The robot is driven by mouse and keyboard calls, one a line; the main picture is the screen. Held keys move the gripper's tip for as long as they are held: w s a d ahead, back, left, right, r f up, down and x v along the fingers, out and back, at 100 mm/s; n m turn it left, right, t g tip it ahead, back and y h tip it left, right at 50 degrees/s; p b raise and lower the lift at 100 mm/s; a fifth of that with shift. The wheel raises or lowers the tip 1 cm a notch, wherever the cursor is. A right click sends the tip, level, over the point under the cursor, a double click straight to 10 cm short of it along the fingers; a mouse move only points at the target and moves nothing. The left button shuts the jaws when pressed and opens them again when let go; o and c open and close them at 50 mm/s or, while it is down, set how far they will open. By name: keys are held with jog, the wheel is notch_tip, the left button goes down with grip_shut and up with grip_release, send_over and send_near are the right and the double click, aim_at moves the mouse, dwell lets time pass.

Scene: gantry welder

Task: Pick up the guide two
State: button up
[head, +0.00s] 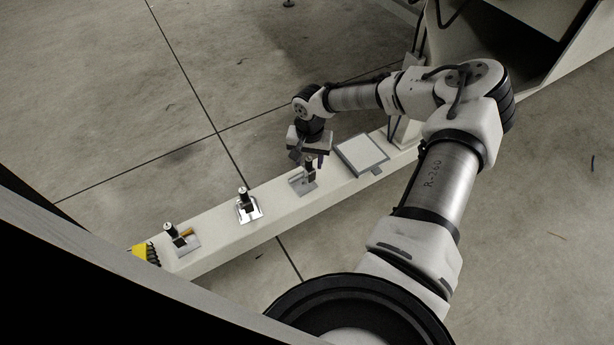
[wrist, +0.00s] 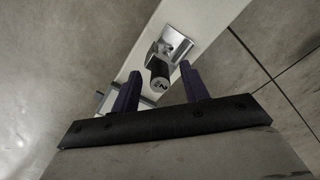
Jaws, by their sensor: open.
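Guide two is a dark upright cylinder with a pale top marked with what looks like a 2. It shows in the wrist view (wrist: 159,84) and the head view (head: 308,172), standing on a shiny metal plate (wrist: 175,43) on the white beam. My gripper (head: 308,158) is open just above it. In the wrist view, the two purple fingers of my gripper (wrist: 160,72) are on either side of the guide's top, with gaps visible. No contact shows. The gripper partly hides the guide's top in the head view.
The long white beam (head: 221,240) also carries two similar guides, one mid-beam (head: 242,194) and one at the left (head: 169,230) near a yellow-black end piece (head: 145,252). A grey-framed pale tray (head: 362,154) lies right of guide two. Floor beyond the beam is clear.

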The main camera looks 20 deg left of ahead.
jog(key=shift+c, duration=0.4)
grip_shut()
notch_tip(320, 180, up, 22)
jog(key=p, duration=0.8)
dwell(0.4)
